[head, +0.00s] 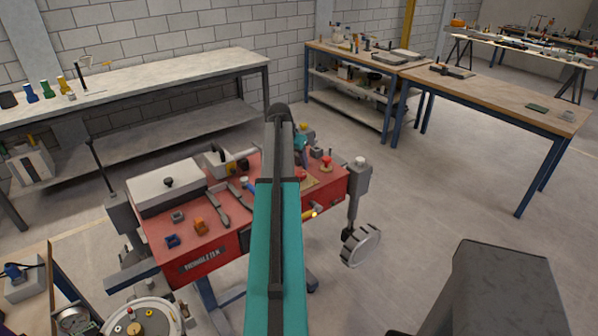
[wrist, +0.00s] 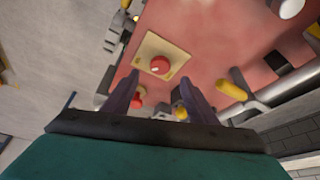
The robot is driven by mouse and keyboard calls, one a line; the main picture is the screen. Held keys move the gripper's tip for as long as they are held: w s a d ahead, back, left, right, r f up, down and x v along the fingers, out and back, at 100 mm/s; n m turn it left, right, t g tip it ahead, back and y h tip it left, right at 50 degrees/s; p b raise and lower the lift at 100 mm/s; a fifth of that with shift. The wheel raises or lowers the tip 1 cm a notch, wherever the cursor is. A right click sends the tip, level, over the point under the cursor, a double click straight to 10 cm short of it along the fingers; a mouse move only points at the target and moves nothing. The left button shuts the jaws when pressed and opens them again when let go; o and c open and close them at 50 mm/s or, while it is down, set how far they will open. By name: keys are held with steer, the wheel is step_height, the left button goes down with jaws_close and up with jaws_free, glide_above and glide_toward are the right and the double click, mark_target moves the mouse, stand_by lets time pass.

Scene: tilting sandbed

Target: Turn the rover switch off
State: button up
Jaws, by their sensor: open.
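A round red knob (wrist: 160,65) with a small white mark sits on a square cream plate (wrist: 165,52) on the red table top. It looks like the rover switch, but I cannot read a label or its setting. My gripper (wrist: 160,80) is open in the wrist view, its two dark fingers apart on either side of the knob's plate, nothing between them gripped. I cannot tell how far above the plate the tips are.
A second red part (wrist: 138,100) lies near the left finger. A yellow-handled part (wrist: 231,90) and grey fittings are at the right. The red table also bears a white box (head: 160,193) and small tools.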

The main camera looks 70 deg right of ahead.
mark_target(300, 174)
steer(key=shift+p+x, duration=1.1)
steer(key=shift+x, duration=2.75)
steer(key=shift+c, duration=0.3)
steer(key=c, duration=1)
